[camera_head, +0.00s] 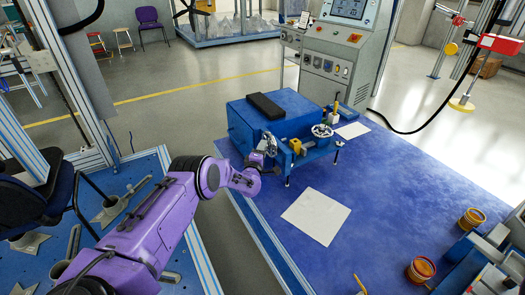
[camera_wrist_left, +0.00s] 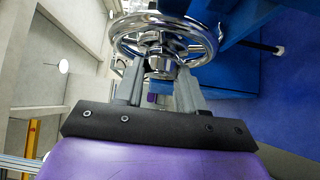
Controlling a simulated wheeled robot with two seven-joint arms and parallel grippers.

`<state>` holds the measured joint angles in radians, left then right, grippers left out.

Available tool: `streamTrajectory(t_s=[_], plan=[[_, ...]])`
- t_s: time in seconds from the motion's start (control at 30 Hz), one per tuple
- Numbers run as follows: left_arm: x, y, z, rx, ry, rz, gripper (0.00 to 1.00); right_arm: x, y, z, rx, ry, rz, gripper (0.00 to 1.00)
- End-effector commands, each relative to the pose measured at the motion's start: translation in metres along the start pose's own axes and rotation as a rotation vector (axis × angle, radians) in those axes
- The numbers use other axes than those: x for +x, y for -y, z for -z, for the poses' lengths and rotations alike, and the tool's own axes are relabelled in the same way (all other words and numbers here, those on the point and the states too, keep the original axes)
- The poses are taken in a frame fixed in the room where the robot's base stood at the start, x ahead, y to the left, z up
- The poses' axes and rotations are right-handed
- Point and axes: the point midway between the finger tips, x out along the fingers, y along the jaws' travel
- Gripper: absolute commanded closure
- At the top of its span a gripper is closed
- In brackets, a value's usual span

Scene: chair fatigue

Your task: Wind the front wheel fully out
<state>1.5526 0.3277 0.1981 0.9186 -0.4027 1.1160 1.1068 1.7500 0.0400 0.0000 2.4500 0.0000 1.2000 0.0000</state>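A blue machine (camera_head: 262,122) stands on the blue-topped table. A chrome handwheel (camera_head: 268,144) sits at its front left end. In the left wrist view the chrome wheel (camera_wrist_left: 172,22) is large, with its rim, spokes and hub showing just beyond the fingers. My left gripper (camera_head: 262,153) is at this wheel. In the wrist view the two grey fingers of the left gripper (camera_wrist_left: 160,82) stand apart, with the chrome hub between or just past their tips. Whether they press on it cannot be told. A second handwheel (camera_head: 322,131) sits at the machine's right. My right gripper does not show.
A white sheet (camera_head: 316,216) lies on the table (camera_head: 395,205) in front of the machine. A yellow block (camera_head: 296,146) is on the machine beside the wheel. A control console (camera_head: 335,50) stands behind. Orange tins (camera_head: 421,269) are at the lower right. The table's middle is mostly clear.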

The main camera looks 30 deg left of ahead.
Motion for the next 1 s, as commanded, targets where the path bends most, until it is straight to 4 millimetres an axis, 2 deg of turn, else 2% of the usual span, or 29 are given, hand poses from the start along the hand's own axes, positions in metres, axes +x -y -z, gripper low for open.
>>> streamTrajectory(t_s=[0.37, 1.0], plan=[[0.000, -0.002, 0.000, -0.071, -0.001, 0.070, 0.91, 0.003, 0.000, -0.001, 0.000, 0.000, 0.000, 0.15], [0.002, -0.006, 0.001, -0.377, 0.002, 0.375, 0.91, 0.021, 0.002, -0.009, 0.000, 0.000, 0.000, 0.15]])
